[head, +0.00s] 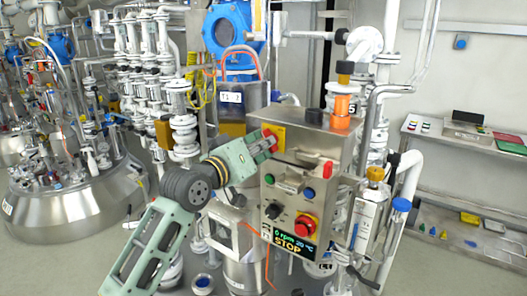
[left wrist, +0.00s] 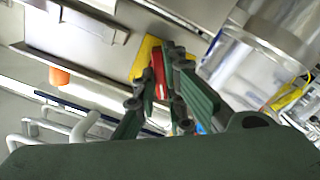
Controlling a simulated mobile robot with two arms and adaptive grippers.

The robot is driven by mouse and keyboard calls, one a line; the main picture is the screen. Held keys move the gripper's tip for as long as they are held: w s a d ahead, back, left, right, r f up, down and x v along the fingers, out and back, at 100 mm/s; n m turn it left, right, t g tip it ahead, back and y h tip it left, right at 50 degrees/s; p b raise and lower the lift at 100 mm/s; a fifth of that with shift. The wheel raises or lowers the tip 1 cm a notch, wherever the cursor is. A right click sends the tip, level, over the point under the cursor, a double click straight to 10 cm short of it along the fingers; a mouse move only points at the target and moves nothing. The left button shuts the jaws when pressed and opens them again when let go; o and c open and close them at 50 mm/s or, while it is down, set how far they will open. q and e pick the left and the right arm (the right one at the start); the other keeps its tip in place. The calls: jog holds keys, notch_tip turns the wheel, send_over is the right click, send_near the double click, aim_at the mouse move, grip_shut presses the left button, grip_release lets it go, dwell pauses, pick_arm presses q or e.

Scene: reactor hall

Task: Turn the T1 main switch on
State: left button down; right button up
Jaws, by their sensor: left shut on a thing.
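The T1 main switch is a red handle (head: 271,141) on a yellow plate (head: 278,131), at the upper left of the steel control box (head: 320,150). In the left wrist view, the red handle (left wrist: 158,74) stands in front of the yellow plate (left wrist: 147,57). My left gripper (head: 265,146) reaches in from the left and is shut on the red handle. In the left wrist view its fingers (left wrist: 160,88) are on both sides of the handle and hide part of it. My right gripper is not in view.
The box carries a red emergency button (head: 305,226), a black knob (head: 273,211) and a display (head: 293,242) reading 0 rpm, 20 °C, STOP. An orange lamp (head: 341,108) stands on top. Pipes and valves crowd the left. A shelf (head: 470,140) stands at right.

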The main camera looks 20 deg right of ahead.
pick_arm(q)
jog(key=shift+f+m+b, duration=0.1)
jog(key=shift+m+b, duration=0.85)
jog(key=shift+m, duration=2.15)
jog(key=c, duration=1.8)
grip_release()
jog(key=v, duration=1.2)
